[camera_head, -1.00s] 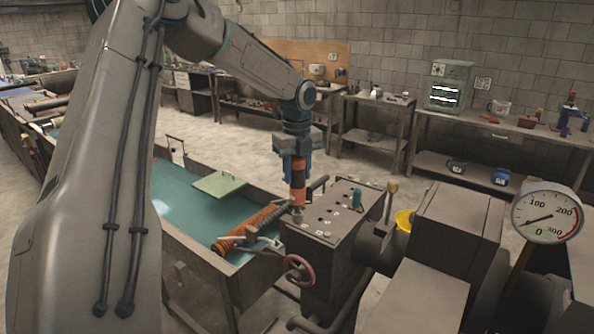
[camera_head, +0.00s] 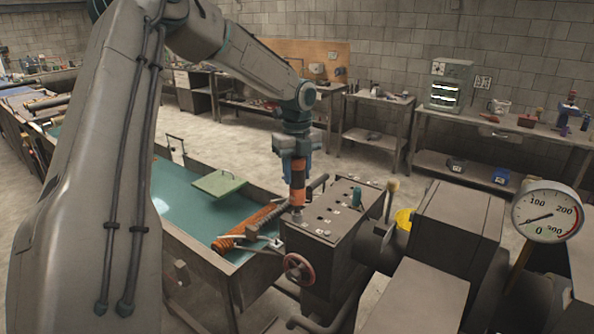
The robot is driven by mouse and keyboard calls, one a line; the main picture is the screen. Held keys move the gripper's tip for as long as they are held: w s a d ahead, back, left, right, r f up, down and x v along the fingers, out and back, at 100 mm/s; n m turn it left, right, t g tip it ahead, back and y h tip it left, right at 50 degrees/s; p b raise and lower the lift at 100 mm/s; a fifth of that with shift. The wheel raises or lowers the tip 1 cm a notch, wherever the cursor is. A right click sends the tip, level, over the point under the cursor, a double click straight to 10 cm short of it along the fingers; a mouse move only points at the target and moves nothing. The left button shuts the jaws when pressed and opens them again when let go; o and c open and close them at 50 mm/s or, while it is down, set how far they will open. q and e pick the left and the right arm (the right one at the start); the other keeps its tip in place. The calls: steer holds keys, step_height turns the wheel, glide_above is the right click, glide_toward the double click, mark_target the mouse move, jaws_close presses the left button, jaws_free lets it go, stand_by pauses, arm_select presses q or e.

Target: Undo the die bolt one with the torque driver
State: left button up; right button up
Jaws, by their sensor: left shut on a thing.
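My left gripper (camera_head: 297,156) points down and is shut on the torque driver (camera_head: 298,188), which is orange with a dark band. The driver stands upright with its lower tip at the left edge of the top of a dark machine block (camera_head: 345,200). The die bolt under the tip is too small and covered to tell apart. Small round holes or bolts and pale labels show on the block's top. My right gripper is not in view.
A red handwheel (camera_head: 299,269) sits on the block's front. A trough (camera_head: 180,205) of green liquid holds an orange mesh roll (camera_head: 240,238) and a green plate (camera_head: 219,184).

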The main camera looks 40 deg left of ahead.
arm_select(q)
steer(key=shift+f, duration=0.25)
steer(key=shift+s+d, duration=0.2)
steer(key=shift+s, duration=0.05)
stand_by(0.8)
steer(key=shift+r, duration=0.15)
stand_by(0.3)
steer(key=shift+w+a+r, duration=0.15)
steer(key=shift+r, duration=0.2)
steer(key=shift+w+a+r, duration=0.1)
steer(key=shift+r, duration=0.25)
steer(key=shift+d+r, duration=0.1)
steer(key=shift+r, duration=2.3)
